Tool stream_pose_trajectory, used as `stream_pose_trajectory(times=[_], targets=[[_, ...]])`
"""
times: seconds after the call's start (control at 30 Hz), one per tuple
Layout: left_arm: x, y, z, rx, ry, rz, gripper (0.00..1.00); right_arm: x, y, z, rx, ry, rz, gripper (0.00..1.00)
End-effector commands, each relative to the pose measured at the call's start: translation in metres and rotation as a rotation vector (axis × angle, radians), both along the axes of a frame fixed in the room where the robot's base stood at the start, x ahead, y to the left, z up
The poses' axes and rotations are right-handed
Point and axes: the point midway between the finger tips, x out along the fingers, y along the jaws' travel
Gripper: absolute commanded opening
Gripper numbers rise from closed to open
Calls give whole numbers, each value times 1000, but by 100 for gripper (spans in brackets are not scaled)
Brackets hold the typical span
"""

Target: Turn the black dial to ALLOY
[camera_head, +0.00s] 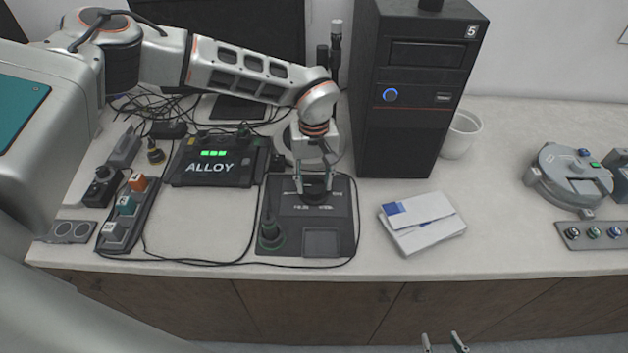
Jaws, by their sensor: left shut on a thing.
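The black dial (316,197) sits on a dark control panel (345,240) in the middle of the bench. My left gripper (314,188) comes down from above and is shut on the dial; its fingers hide part of it. Small white lettering beside the dial is too small to read surely, and I cannot tell where its pointer stands. A dark display box (245,177) to the left reads ALLOY under green lit marks. My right gripper (445,342) is at the bottom edge, in front of the bench, with its fingertips apart and empty.
A green-ringed knob (270,236) stands at the panel's lower left. White and blue boxes (425,232) lie to the right, below a black computer tower (410,130). A button strip (120,222) and cables lie left. A round grey device (570,180) stands far right.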

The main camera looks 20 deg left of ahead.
Motion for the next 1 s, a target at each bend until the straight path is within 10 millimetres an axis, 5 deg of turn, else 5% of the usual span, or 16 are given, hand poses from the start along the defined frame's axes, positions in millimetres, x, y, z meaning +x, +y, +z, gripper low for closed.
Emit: stream_pose_trajectory(times=[0.33, 0.37, 0.43, 0.77, 1.0], targets=[[0, 0, 0, 0, -1, -6, 18, -1, -1, -1, -5, 0, 6, 40], [0, 0, 0, 0, -1, -6, 44, -1, -1, -1, -5, 0, 6, 40], [0, 0, 0, 0, -1, -6, 56, -1, -1, -1, -5, 0, 6, 40], [0, 0, 1, 0, -1, -4, 56, -1, 1, -1, 2, 3, -2, 40], [1, 0, 29, 0, -5, -5, 56, -1, 0, -1, -1, 2, 0, 40]])
